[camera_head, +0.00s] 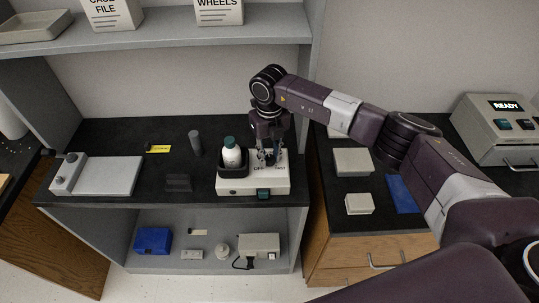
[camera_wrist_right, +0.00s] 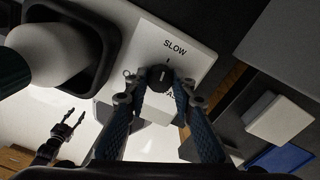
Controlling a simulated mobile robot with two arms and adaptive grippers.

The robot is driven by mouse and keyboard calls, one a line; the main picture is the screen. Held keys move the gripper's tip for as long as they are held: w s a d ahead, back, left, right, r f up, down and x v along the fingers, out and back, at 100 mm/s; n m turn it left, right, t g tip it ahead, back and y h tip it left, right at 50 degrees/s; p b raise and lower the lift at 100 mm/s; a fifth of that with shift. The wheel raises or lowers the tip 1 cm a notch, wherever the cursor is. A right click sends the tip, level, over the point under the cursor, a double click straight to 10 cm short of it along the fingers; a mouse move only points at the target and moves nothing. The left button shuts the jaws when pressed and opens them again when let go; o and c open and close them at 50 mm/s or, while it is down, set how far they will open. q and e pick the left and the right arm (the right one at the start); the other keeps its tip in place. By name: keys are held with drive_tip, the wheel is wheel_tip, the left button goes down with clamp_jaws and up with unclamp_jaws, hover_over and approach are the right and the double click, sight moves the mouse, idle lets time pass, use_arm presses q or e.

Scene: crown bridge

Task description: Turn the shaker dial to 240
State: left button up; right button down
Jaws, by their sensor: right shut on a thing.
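The shaker (camera_head: 253,187) is a white box on the dark bench, with a green-capped white bottle (camera_head: 232,153) upright in its black holder (camera_head: 221,170). My right gripper (camera_head: 270,157) reaches down onto the shaker's right part. In the right wrist view, the small black dial (camera_wrist_right: 160,77) sits between the two fingertips of my right gripper (camera_wrist_right: 154,96), which is shut on it. The word SLOW and a short tick show beside the dial. The dial's exact setting cannot be read. My left gripper (camera_wrist_right: 68,128) shows small in the right wrist view, fingers apart and empty.
A grey flat device (camera_head: 105,176) and a dark cylinder (camera_head: 195,143) stand left of the shaker. A shelf (camera_head: 170,34) runs above. Pale boxes (camera_head: 353,162) and a blue pad (camera_head: 402,194) lie on the counter at right, near a READY machine (camera_head: 495,128).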

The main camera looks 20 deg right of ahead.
drive_tip(key=m+b, duration=0.1)
drive_tip(key=m, duration=0.4)
drive_tip(key=shift+m, duration=0.4)
drive_tip(key=m, duration=0.6)
drive_tip(key=shift+r, duration=0.1)
drive_tip(key=m, duration=0.4)
drive_tip(key=shift+m+p, duration=0.4)
drive_tip(key=m+p, duration=0.1)
drive_tip(key=m, duration=0.4)
drive_tip(key=shift+w, duration=0.1)
drive_tip(key=c, duration=1.6)
unclamp_jaws()
